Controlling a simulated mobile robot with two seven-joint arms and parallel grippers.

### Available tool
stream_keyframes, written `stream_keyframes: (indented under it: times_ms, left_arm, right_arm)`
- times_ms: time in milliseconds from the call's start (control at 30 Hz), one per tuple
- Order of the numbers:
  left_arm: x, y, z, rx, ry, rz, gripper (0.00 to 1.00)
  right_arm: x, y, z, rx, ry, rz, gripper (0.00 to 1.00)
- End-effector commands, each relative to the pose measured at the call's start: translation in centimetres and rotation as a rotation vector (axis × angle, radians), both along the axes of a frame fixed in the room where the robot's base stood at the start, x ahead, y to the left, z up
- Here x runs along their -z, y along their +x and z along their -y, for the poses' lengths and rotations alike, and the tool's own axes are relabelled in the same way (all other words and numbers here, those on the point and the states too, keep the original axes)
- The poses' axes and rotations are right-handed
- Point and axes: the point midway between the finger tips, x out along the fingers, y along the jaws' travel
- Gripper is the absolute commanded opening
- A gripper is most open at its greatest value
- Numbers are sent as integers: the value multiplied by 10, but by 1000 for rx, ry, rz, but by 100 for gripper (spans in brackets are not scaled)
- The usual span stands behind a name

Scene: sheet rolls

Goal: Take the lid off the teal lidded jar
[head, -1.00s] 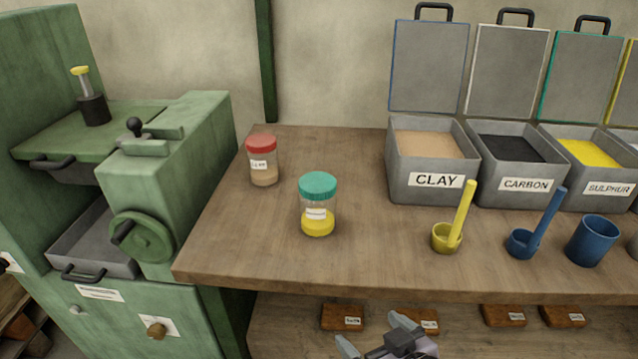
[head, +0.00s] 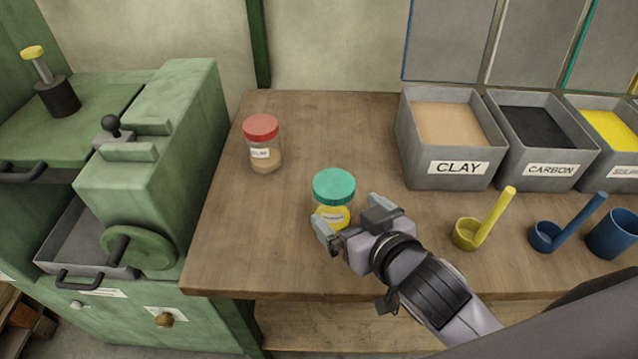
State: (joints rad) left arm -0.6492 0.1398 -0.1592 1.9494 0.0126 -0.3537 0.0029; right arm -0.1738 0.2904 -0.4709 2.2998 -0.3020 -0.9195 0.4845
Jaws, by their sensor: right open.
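The teal lidded jar (head: 333,190) stands upright on the wooden table, with its teal lid on and yellow contents behind a white label. My right gripper (head: 346,220) comes in from the lower right and is open. Its fingers are at the front and right of the jar, covering part of its lower body. I cannot tell whether they touch the glass. My left gripper is not in view.
A red-lidded jar (head: 262,143) stands behind and left. Open bins of clay (head: 445,170), carbon (head: 545,170) and sulphur (head: 612,170) line the back right. A yellow scoop (head: 467,234), blue scoop (head: 546,236) and blue cup (head: 612,233) stand right. A green machine (head: 150,170) is left.

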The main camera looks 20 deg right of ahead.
Motion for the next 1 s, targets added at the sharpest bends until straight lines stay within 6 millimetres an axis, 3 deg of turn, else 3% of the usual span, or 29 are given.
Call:
stream_keyframes:
  times_ms: [367,700,1000]
  left_arm:
    - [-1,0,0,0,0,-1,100]
    - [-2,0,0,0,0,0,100]
    - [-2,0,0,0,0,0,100]
  right_arm:
    - [8,21,-4,0,-1,2,100]
    - [22,58,-9,0,-1,0,100]
    - [26,66,-10,-1,0,0,100]
